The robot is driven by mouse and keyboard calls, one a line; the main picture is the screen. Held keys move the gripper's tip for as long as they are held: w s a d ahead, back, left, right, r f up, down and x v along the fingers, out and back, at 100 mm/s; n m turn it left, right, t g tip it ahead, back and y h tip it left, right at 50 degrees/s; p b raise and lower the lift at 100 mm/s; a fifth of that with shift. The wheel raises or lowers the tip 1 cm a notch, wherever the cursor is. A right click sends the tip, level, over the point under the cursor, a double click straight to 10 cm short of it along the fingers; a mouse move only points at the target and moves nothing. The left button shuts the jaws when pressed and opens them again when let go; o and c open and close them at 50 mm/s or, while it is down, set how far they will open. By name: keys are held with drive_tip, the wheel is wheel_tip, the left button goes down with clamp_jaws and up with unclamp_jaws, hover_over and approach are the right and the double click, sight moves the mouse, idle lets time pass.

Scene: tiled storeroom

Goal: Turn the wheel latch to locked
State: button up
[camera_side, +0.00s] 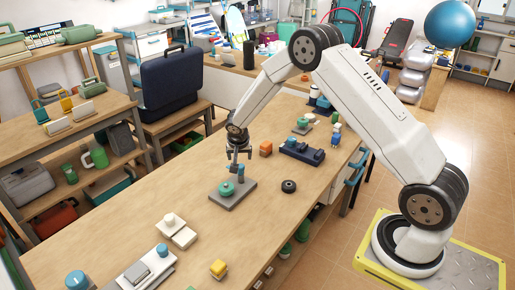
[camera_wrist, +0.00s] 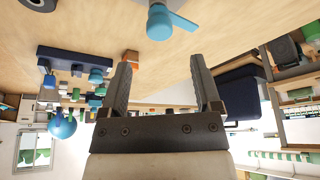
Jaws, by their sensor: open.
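A grey base plate (camera_side: 244,194) lies on the wooden bench with a round green, wheel-like part (camera_side: 227,188) on it, which looks like the wheel latch. My gripper (camera_side: 238,167) is just above the plate, pointing down. In the wrist view my gripper (camera_wrist: 160,65) has its two dark fingers wide apart with nothing between them. Whether the latch is locked cannot be told.
A dark blue block with knobs (camera_side: 302,152) and an orange cube (camera_side: 265,148) stand farther back. White blocks (camera_side: 174,230) and a yellow piece (camera_side: 218,268) are nearer. The bench between them is bare.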

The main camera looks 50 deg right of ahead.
drive_tip(key=shift+x, duration=3.65)
clamp_jaws()
